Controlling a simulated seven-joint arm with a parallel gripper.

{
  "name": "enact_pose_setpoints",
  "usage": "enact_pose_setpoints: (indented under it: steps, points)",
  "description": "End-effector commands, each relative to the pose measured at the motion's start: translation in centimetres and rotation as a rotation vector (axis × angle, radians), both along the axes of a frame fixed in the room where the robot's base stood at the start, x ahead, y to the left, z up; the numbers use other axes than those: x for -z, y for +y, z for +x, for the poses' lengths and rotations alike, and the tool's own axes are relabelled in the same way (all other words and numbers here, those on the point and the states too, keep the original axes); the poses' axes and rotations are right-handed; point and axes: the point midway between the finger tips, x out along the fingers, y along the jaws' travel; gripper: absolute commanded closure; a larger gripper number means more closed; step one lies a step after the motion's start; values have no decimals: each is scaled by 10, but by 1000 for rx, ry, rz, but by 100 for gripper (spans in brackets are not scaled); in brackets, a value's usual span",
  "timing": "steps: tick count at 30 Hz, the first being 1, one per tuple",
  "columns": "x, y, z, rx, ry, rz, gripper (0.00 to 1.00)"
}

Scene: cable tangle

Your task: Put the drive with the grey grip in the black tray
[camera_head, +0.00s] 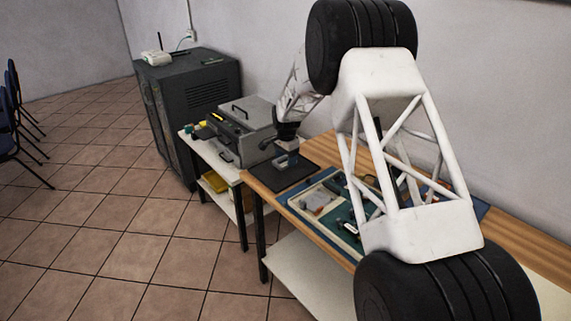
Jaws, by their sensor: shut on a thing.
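The black tray (268,177) lies flat at the left end of the wooden table. My gripper (286,163) points down over the tray's right half. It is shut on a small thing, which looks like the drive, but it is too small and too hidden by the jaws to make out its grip. I cannot tell whether the held thing touches the tray floor. No other drive can be told apart clearly in this view.
A pale compartment tray (318,198) with small parts lies on a blue mat right of the black tray. My own arm hides much of the table's right side. A grey case (247,112) stands on the white side table behind, near a dark cabinet (190,92).

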Motion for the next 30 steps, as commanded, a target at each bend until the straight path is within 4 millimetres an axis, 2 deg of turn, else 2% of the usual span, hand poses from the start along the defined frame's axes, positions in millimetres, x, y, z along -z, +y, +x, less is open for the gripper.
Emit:
enact_pose_setpoints:
  steps: [6,18,30]
  points:
    - [1,3,13,0,1,-1,60]
    - [3,4,13,0,1,-1,60]
    - [35,4,13,0,1,-1,60]
